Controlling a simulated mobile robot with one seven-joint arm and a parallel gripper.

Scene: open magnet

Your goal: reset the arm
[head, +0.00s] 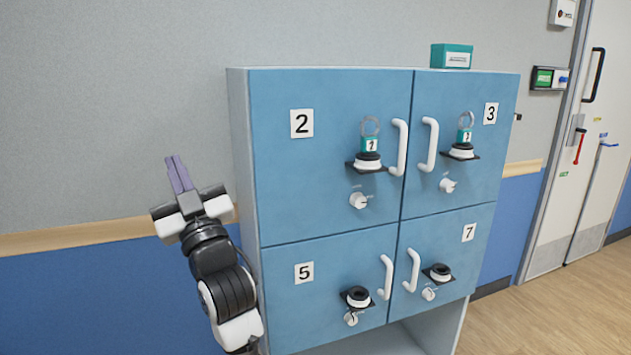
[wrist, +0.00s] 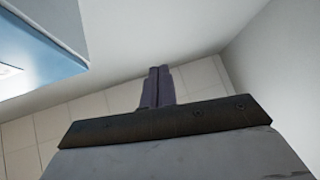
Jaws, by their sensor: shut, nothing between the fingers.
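My gripper (head: 179,174) is raised to the left of the blue cabinet in the head view, with its purple-grey fingers pointing up. The fingers are together and empty. In the wrist view my gripper (wrist: 157,87) also shows its fingers side by side, with ceiling tiles and plain walls beyond. My gripper is apart from the cabinet and touches nothing that I can see.
The blue cabinet (head: 330,215) has doors numbered 2, 3, 5 and 7 with white handles. Ringed magnets (head: 370,145) (head: 465,136) sit on doors 2 and 3. A teal box (head: 452,56) stands on top. A door (head: 580,150) is at far right.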

